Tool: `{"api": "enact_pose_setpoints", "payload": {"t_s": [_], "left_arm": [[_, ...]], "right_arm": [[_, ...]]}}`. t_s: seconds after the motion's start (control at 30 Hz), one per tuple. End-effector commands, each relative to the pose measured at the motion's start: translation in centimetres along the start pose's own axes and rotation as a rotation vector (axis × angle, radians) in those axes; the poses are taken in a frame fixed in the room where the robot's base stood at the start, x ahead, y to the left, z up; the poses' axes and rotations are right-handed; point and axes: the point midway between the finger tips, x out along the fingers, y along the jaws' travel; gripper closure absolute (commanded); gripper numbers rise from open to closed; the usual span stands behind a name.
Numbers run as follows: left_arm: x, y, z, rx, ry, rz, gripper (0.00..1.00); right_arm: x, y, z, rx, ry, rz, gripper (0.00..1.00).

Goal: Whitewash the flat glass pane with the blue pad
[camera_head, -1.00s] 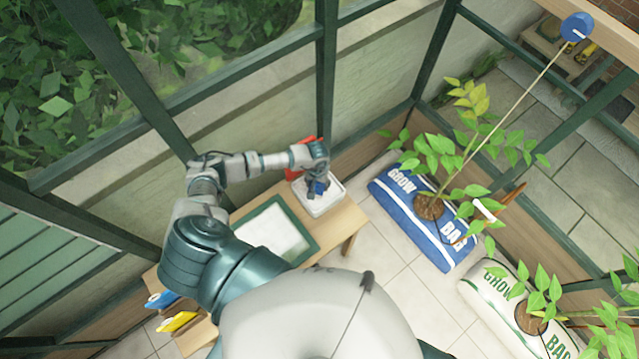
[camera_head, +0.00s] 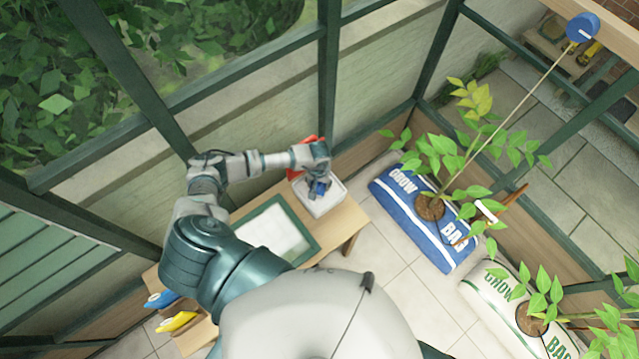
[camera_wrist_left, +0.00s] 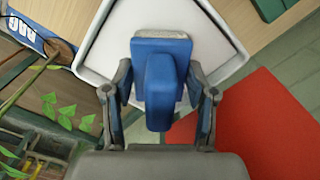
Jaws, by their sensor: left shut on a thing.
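My left gripper (camera_head: 319,188) is shut on the blue pad (camera_head: 325,184), over the white tray (camera_head: 328,205) at the right end of the bench. In the left wrist view both fingers of the gripper (camera_wrist_left: 160,95) flank the handle of the blue pad (camera_wrist_left: 160,88). The pad's far edge is whitish, and the tray (camera_wrist_left: 215,45) lies beneath it. Whether the pad touches the tray floor I cannot tell. The glass pane (camera_head: 270,232) lies flat in a green frame on the bench, left of the tray, looking whitish. My right gripper is not in view.
A red item (camera_head: 308,150) sits behind the tray. Blue (camera_head: 160,299) and yellow (camera_head: 177,321) items are at the bench's left end. A blue grow bag (camera_head: 410,210) with a plant lies right of the wooden bench (camera_head: 345,222). Green glasshouse bars (camera_head: 327,70) stand behind.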

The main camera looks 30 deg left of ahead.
Motion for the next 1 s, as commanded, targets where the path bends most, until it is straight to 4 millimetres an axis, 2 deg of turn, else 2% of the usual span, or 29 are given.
{"api": "enact_pose_setpoints", "payload": {"t_s": [0.33,1.0], "left_arm": [[0.0,0.1,0.0,0.0,0.001,-0.002,0.71],[0.1,0.0,0.0,0.0,0.0,0.0,0.71]], "right_arm": [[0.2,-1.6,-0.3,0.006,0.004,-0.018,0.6],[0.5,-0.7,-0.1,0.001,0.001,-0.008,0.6]]}}
